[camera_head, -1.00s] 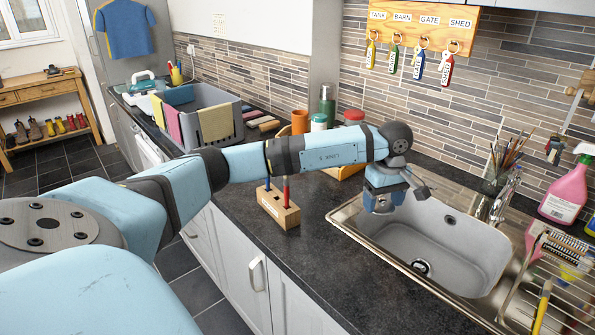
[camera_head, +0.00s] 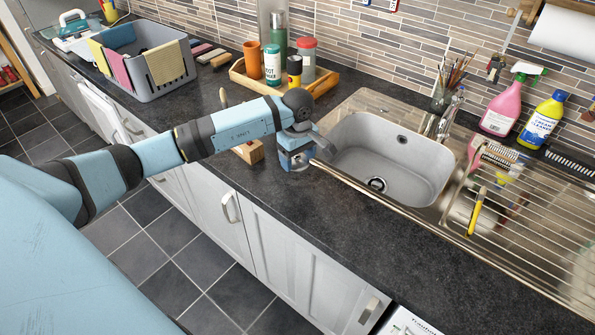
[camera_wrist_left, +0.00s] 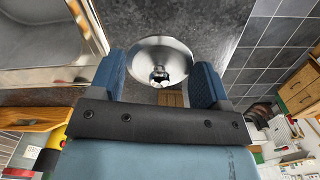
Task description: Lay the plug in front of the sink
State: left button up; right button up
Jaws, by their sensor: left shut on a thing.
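In the head view my left gripper (camera_head: 294,163) is over the dark worktop by the front left corner of the sink (camera_head: 400,160). The plug is hidden there by the gripper. The sink is a grey basin in a steel surround, with a drain at its bottom. My right gripper is not in view.
The dark worktop (camera_head: 345,238) in front of the sink is clear. A wooden block (camera_head: 248,153) stands just left of my gripper, partly behind my arm. A wooden tray (camera_head: 318,84) with bottles and tins is behind. A steel drainer (camera_head: 530,235) lies right of the sink.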

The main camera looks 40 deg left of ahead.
aim_at(298, 181)
pick_arm(q)
notch_tip(298, 181, down, 2)
jog(key=shift+f, duration=0.1)
notch_tip(298, 181, down, 4)
jog(key=shift+r+p, duration=0.1)
jog(key=shift+p, duration=0.25)
jog(key=shift+f, duration=0.45)
jog(key=shift+f, duration=0.15)
jog(key=o, duration=0.9)
